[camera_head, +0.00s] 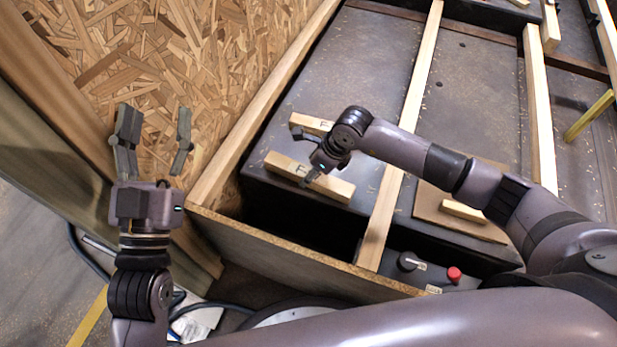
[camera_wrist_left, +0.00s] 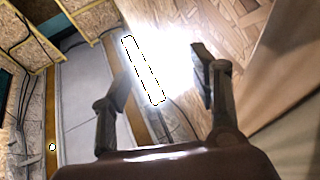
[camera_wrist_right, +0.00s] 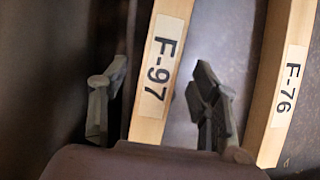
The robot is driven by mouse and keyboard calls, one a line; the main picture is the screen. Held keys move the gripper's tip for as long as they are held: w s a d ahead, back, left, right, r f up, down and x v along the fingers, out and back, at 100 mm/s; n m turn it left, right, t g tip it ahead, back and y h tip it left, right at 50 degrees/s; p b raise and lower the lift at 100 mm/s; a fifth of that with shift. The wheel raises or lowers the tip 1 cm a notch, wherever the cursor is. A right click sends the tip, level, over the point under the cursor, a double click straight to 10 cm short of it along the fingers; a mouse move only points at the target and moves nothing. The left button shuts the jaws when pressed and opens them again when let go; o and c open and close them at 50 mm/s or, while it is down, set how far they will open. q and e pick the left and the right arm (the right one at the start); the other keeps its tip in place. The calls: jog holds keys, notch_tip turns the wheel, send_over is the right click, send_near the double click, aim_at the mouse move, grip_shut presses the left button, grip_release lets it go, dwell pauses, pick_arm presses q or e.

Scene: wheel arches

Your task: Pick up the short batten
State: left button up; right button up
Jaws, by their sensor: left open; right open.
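Two pale wooden battens lie on the dark deck by my right gripper (camera_head: 302,158): a front one (camera_head: 335,189) and a rear one (camera_head: 308,122), partly hidden by the arm. In the right wrist view one batten labelled F-97 (camera_wrist_right: 160,65) runs between the open, empty fingers of my right gripper (camera_wrist_right: 155,100). A batten labelled F-76 (camera_wrist_right: 290,75) lies to the right, outside the fingers. A third small batten (camera_head: 463,211) lies on a brown board. I cannot tell which is the short one. My left gripper (camera_head: 155,130) is open and empty before the chipboard wall.
A wooden frame edge (camera_head: 300,255) borders the deck, with a dark gap behind it. Long wooden ribs (camera_head: 415,90) cross the deck. A red button (camera_head: 454,274) and a black knob (camera_head: 408,261) sit near the front. A yellow bar (camera_head: 590,115) stands at the right.

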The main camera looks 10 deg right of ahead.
jog(key=x, duration=0.2)
jog(key=shift+w+a+f+b, duration=0.1)
jog(key=shift+f+b, duration=0.25)
jog(key=shift+b, duration=0.05)
pick_arm(q)
jog(key=s+r+t, duration=0.1)
jog(key=r+t, duration=0.1)
jog(key=s+r+t, duration=0.1)
jog(key=r, duration=0.1)
jog(key=shift+s+a+r+h, duration=0.1)
jog(key=shift+s+h, duration=0.25)
jog(key=shift+h, duration=0.05)
pick_arm(e)
jog(key=shift+c, duration=0.6)
jog(key=c, duration=1.2)
grip_shut()
jog(key=shift+r, duration=0.15)
